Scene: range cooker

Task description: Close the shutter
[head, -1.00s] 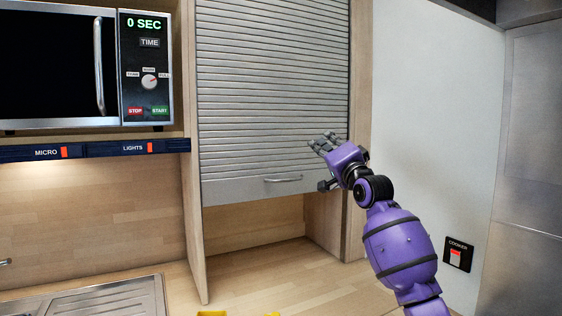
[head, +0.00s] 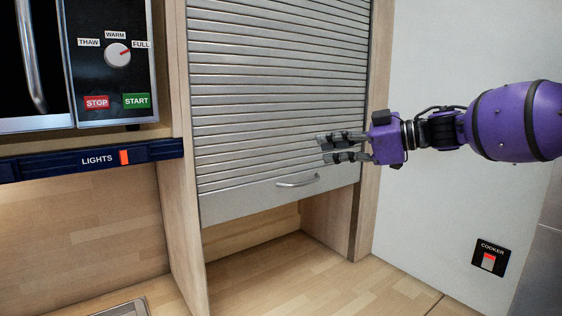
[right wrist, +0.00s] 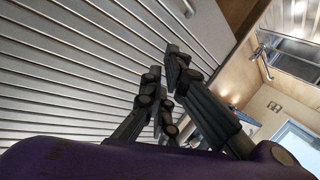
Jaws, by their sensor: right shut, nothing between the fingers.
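The grey slatted shutter (head: 275,95) hangs partly down in its wooden cabinet. Its bottom bar carries a small metal handle (head: 298,182). A gap shows between the bar and the worktop. My right gripper (head: 322,149) is shut and empty, in front of the shutter's lower right slats, above and right of the handle. In the right wrist view the slats (right wrist: 75,65) fill the left side, the handle (right wrist: 188,8) shows at the top, and the gripper's dark fingers (right wrist: 172,75) are in the middle. I cannot tell whether they touch the slats. My left gripper is out of view.
A microwave (head: 110,70) stands on a shelf at the left, above a dark strip with a lights switch (head: 124,157). The wooden worktop (head: 300,275) below the shutter is clear. A cooker switch (head: 489,259) is on the white wall at the right.

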